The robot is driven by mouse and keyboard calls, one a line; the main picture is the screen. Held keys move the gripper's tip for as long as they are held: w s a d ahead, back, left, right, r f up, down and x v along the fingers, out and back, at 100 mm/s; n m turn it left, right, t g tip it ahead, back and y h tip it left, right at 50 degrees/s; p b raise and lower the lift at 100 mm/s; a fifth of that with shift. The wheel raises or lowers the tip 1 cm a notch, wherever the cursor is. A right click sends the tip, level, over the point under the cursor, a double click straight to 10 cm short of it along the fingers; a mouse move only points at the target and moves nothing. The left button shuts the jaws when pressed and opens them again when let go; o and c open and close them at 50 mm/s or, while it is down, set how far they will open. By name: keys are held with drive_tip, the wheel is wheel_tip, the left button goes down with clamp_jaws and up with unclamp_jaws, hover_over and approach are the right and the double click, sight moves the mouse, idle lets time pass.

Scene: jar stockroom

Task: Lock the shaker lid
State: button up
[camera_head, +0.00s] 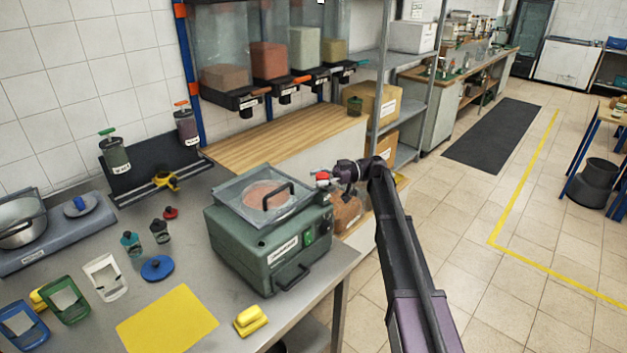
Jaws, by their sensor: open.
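The shaker is a green box-shaped machine (260,250) at the right end of the steel bench, with a label, a green switch and a black front handle. Its grey see-through lid (240,203) lies over the top, with a dark handle and something round and reddish showing beneath. My gripper (338,181) is open at the right of the shaker, near the lid's back right corner. A small red piece (322,176) shows just left of the gripper; I cannot tell whether they touch. The lid's lock is too small to make out.
A wooden shelf top (285,137) and a metal rack post (376,75) stand behind.

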drive_tip(key=shift+s+a, duration=0.1)
drive_tip(key=shift+a, duration=0.2)
